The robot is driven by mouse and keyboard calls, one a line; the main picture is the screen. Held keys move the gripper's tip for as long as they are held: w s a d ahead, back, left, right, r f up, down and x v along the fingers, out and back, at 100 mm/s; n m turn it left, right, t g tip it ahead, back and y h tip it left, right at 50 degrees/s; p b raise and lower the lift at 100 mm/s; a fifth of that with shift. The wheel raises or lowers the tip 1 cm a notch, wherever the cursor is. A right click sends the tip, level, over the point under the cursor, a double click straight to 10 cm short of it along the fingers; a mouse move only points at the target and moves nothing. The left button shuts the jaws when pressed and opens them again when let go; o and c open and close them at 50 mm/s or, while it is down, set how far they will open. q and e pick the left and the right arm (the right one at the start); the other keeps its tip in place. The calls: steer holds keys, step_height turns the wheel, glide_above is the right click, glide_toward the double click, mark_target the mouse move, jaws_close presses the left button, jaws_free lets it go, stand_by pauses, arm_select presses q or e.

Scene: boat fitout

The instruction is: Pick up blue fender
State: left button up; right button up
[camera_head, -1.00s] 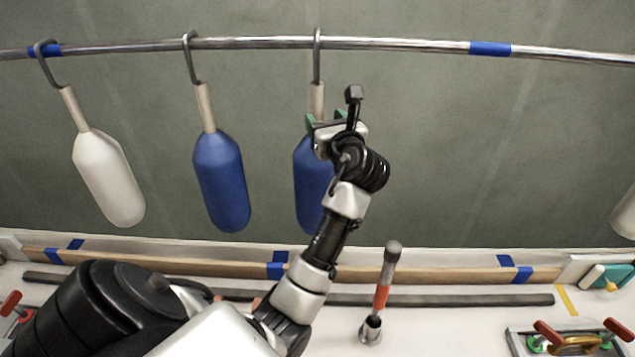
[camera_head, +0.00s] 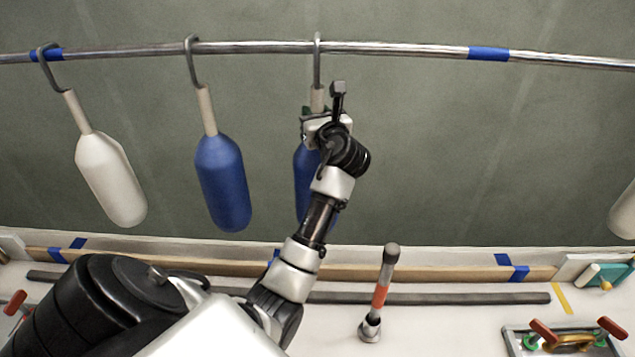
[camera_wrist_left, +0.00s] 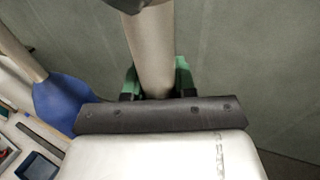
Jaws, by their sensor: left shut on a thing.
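The blue fender (camera_head: 303,172) hangs by a grey hook from the metal rail, and my left arm partly covers it. My left gripper (camera_head: 315,112) is at its beige neck, just below the hook. In the left wrist view the neck (camera_wrist_left: 152,48) stands between the green fingers of my left gripper (camera_wrist_left: 155,80), which is shut on it. A second blue fender (camera_head: 222,182) hangs to the left; a blue fender also shows in the left wrist view (camera_wrist_left: 60,103). My right gripper is not in view.
A metal rail (camera_head: 400,47) with blue tape runs across the top. A white fender (camera_head: 110,180) hangs at the far left. Below are a wooden ledge (camera_head: 430,271), a dark bar (camera_head: 450,298) and an upright orange-banded tool (camera_head: 381,290). Clamps (camera_head: 570,337) lie at lower right.

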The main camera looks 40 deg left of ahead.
arm_select(q)
jaws_close()
steer(key=shift+r, duration=0.2)
